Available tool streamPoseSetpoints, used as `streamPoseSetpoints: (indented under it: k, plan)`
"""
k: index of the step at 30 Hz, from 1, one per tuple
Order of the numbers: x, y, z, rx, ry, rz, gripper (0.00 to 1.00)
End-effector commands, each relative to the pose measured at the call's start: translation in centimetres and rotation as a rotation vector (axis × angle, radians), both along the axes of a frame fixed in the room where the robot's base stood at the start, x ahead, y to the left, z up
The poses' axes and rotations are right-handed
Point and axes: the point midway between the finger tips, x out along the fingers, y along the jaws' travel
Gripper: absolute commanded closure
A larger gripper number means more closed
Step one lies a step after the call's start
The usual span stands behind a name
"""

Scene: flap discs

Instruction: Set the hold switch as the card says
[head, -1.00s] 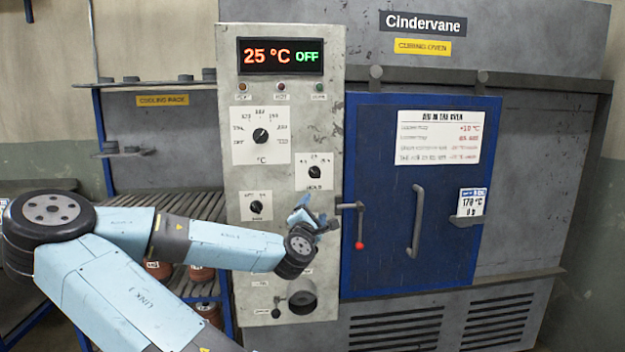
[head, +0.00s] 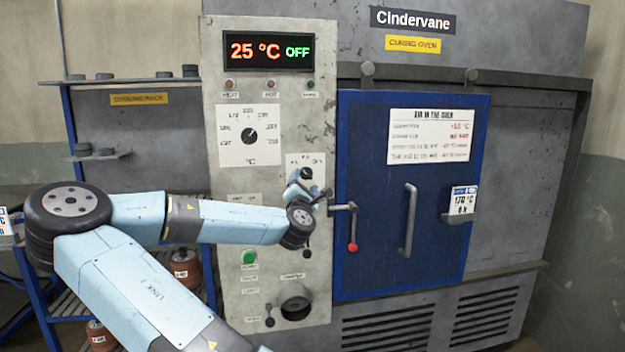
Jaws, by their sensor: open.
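The card (head: 464,200) in a holder on the blue oven door reads 170 °C above an hours figure that looks like 8 but is too small to be sure. A white dial plate (head: 318,160) sits on the right of the grey control panel. Its knob, the likely hold switch, is hidden behind my gripper (head: 306,181), so its setting cannot be read. My gripper is open and up against or just in front of this plate; contact cannot be told. Another small dial plate (head: 236,197) lower left is mostly covered by my arm.
The display (head: 268,51) reads 25 °C OFF. A temperature dial (head: 249,136) is above my arm. A door lever with a red end (head: 352,230) stands out close right of my gripper. A green button (head: 249,257) and a round port (head: 296,306) are below.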

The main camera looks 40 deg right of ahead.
Motion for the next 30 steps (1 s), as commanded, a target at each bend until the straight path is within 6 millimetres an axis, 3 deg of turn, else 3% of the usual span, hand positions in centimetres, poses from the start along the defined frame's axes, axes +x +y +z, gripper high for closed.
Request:
streamPoseSetpoints:
  k: [7, 18, 30]
  plan:
    - [1.0, -1.3, 0.7, 0.0, 0.0, 0.008, 0.29]
    - [0.4, -2.6, 0.8, 0.0, 0.0, -0.007, 0.29]
    - [0.3, -2.8, 0.8, 0.0, 0.0, -0.012, 0.66]
